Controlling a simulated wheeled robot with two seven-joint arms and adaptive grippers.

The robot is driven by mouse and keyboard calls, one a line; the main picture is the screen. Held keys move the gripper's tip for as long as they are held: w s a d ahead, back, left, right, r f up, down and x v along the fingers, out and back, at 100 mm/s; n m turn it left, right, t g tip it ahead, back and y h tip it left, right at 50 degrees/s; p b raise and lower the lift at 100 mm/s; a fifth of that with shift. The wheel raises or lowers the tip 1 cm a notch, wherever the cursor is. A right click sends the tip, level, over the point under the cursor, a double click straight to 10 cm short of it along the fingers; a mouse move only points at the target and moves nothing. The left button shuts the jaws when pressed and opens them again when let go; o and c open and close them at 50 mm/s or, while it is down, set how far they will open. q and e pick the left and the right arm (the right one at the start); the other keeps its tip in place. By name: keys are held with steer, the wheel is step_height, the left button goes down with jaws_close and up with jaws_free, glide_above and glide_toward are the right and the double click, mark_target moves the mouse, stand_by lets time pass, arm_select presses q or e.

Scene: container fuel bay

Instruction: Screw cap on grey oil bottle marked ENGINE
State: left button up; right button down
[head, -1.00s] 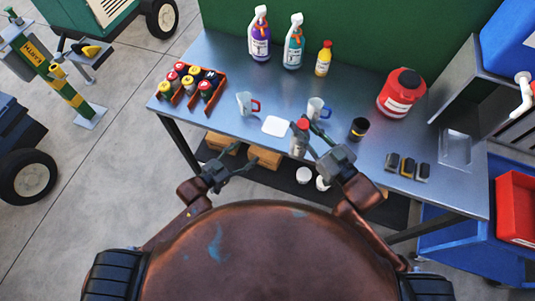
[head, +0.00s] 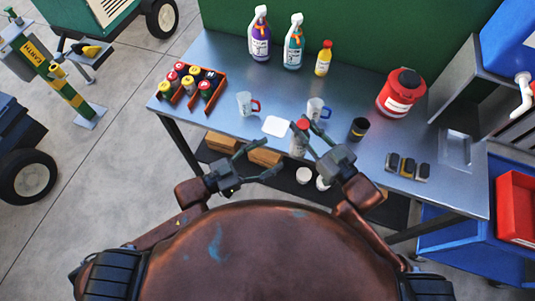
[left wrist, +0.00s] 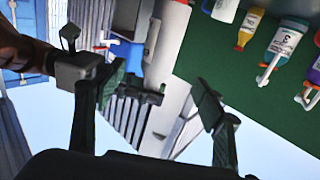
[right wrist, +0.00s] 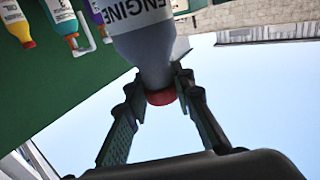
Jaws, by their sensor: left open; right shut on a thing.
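The grey bottle (head: 297,149) stands upright at the front edge of the workbench, with a red cap (head: 303,123) at its top. The right wrist view shows the bottle (right wrist: 145,38) marked ENGINE and its red cap (right wrist: 161,97) between my right fingers. My right gripper (head: 307,143) is shut at the bottle's cap and neck end; I cannot tell whether it grips cap or neck, nor how far the cap is screwed on. My left gripper (head: 266,161) is open and empty, left of the bottle and in front of the bench edge. It also shows empty in the left wrist view (left wrist: 160,97).
A white square (head: 274,126) and two mugs, one with a red handle (head: 245,104) and one with a blue handle (head: 316,109), are near the bottle. A dark cup (head: 358,129), red container (head: 402,94) and orange crate (head: 205,107) of cans share the bench (head: 225,70).

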arm_select(q)
steer(key=x, duration=1.2)
steer(key=shift+c, duration=0.3)
steer(key=shift+a, duration=0.1)
steer(key=c, duration=1.2)
steer(key=shift+c, duration=0.2)
arm_select(e)
steer(key=c, duration=1.6)
jaws_free()
steer(key=shift+s+d+f, duration=0.1)
steer(key=shift+s+d, duration=0.3)
steer(key=v, duration=1.1)
